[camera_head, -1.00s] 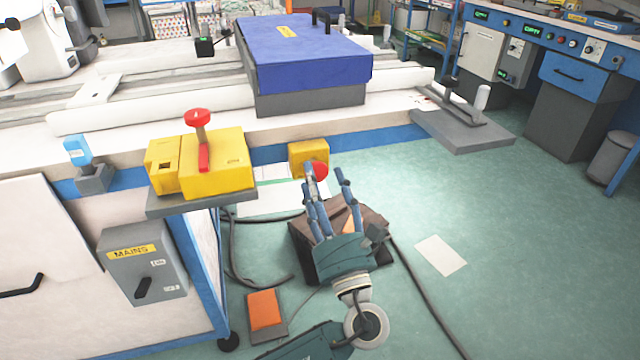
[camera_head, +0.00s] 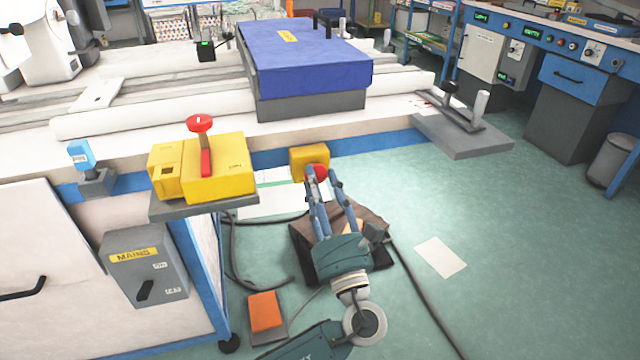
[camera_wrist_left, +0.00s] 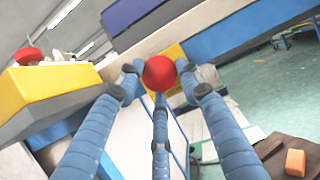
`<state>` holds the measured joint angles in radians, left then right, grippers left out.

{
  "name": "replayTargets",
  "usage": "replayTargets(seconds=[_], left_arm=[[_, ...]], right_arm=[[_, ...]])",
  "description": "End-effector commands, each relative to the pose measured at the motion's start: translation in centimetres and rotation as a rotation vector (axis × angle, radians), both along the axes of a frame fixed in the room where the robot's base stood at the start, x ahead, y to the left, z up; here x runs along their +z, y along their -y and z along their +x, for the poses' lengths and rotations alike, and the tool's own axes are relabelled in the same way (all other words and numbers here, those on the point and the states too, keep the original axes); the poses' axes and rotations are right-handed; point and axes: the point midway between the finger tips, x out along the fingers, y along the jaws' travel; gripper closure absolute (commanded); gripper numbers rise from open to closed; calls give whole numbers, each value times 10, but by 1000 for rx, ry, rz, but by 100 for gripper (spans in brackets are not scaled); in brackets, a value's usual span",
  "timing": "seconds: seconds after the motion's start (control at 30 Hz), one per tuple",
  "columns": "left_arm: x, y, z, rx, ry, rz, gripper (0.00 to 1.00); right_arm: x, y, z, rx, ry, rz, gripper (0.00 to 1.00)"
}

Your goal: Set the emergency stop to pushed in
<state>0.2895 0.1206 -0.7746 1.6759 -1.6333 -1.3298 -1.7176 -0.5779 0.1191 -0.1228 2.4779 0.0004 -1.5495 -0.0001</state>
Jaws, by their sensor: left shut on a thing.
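The emergency stop is a red mushroom button (camera_head: 318,172) on a yellow box (camera_head: 309,156) fixed to the blue front edge of the long table. My left gripper (camera_head: 320,173) is at the button, its blue fingers closed around the red head. In the left wrist view the red button (camera_wrist_left: 159,73) sits between the fingertips, with the yellow box (camera_wrist_left: 174,51) behind it. Whether the button is in or out cannot be told. My right gripper is not in view.
A yellow unit (camera_head: 217,167) with a red knob on top stands on a grey shelf to the left. A grey mains switch box (camera_head: 147,265) is below it. A brown box (camera_head: 378,222) is on the floor under my left gripper. Green floor to the right is mostly clear.

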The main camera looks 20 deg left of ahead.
Motion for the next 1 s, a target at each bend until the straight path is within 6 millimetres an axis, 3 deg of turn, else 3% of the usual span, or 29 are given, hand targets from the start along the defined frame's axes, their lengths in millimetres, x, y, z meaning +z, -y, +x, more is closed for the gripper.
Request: replayTargets(seconds=[0.1, 0.37, 0.4, 0.5, 0.83, 1.0], left_arm=[[0, -2, 3, 0, -2, -1, 100], [0, -3, 3, 1, -1, -1, 100], [0, -3, 3, 2, -1, -2, 59], [0, -3, 3, 2, -1, -2, 45], [-2, 0, 0, -1, -2, -1, 45], [-12, 12, -18, -1, -6, -2, 45]], right_arm=[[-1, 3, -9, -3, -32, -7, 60], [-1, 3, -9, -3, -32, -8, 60], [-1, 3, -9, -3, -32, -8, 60], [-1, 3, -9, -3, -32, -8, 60], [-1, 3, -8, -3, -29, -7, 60], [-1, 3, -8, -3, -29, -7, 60]])
